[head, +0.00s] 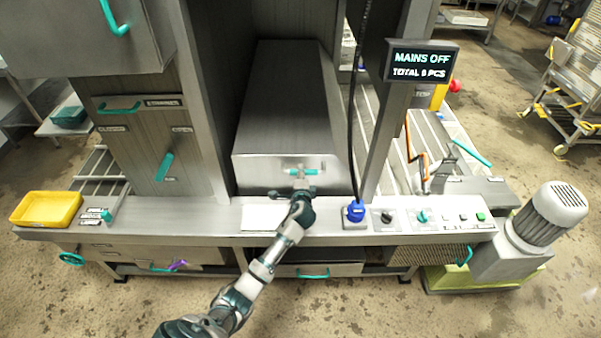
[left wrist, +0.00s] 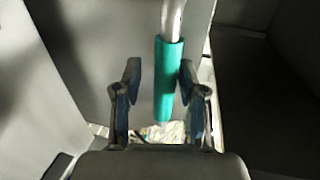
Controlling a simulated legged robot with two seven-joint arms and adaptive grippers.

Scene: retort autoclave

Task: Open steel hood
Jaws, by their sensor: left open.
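The steel hood (head: 285,85) is a long grey box in the middle of the machine, between two steel uprights. It looks down. A teal handle (head: 303,172) is on its front face. My left gripper (head: 302,192) is at this handle, just in front of the hood's lower front edge. In the left wrist view the open jaws (left wrist: 160,95) have the teal grip (left wrist: 168,80) between their fingers, nearer the right finger. A gap shows on the left side, and I cannot tell whether the right finger touches. My right gripper is not in view.
A steel ledge (head: 225,218) runs along the front, with a yellow tray (head: 46,208) at the left. Right of the hood are a black cable with a blue plug (head: 355,211), a control panel (head: 430,219) and a display (head: 421,65) reading "MAINS OFF". A grey motor (head: 549,215) stands at the right.

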